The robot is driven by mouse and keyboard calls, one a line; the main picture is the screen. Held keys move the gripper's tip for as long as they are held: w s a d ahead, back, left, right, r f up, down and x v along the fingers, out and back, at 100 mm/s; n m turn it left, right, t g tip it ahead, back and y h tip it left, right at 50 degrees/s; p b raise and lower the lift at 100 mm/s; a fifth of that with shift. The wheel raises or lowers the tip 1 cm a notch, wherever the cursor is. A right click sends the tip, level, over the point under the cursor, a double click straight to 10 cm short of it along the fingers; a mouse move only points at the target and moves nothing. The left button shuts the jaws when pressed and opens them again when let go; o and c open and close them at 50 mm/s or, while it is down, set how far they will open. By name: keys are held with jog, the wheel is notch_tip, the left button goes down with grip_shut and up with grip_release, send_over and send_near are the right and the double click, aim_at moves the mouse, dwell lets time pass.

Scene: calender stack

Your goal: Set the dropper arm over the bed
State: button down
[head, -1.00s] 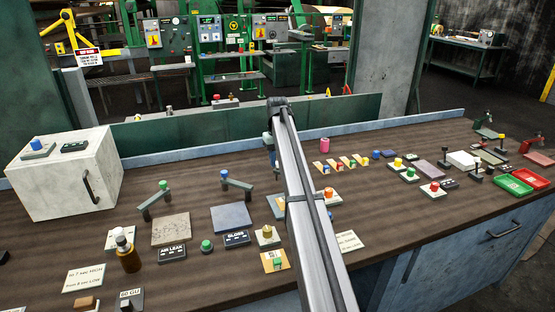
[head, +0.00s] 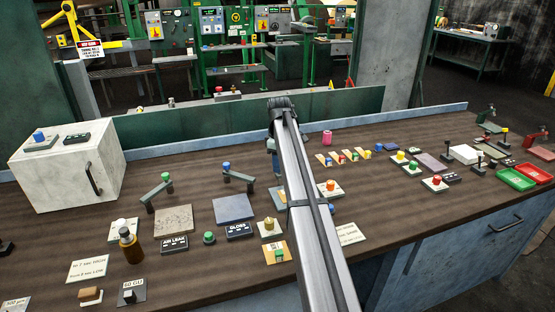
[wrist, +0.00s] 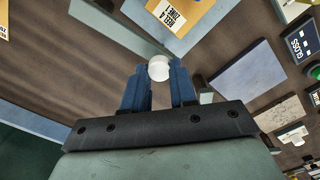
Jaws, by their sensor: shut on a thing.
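My gripper (wrist: 160,88) is shut on a white round knob (wrist: 159,68), seen between its blue fingertips in the wrist view. A grey bar (wrist: 108,25) slants up and left from the knob; it appears to be the dropper arm, but its joint with the knob is unclear. In the head view my gripper (head: 272,147) is mostly hidden by my own arm, and the knob cannot be seen. A blue-grey plate, possibly the bed (head: 277,198), lies just left of my arm, partly covered. It seems to show beside the yellow card in the wrist view (wrist: 206,20).
Two other swing arms, with a green knob (head: 166,177) and a blue knob (head: 227,166), stand left. A brown bottle (head: 131,248) stands in front, a white cabinet (head: 67,167) at far left.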

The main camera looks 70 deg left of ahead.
jog(key=d+n, duration=0.3)
jog(key=shift+w+n, duration=0.3)
jog(key=shift+w+d+n, duration=0.3)
jog(key=shift+d+n, duration=0.2)
jog(key=shift+n, duration=0.2)
jog(key=shift+w+d+n, duration=0.25)
jog(key=shift+d+n, duration=0.2)
jog(key=shift+n, duration=0.25)
jog(key=c, duration=0.9)
grip_release()
jog(key=shift+r, duration=0.1)
notch_tip(320, 180, up, 14)
jog(key=shift+w+f, duration=0.15)
jog(key=shift+f, duration=0.05)
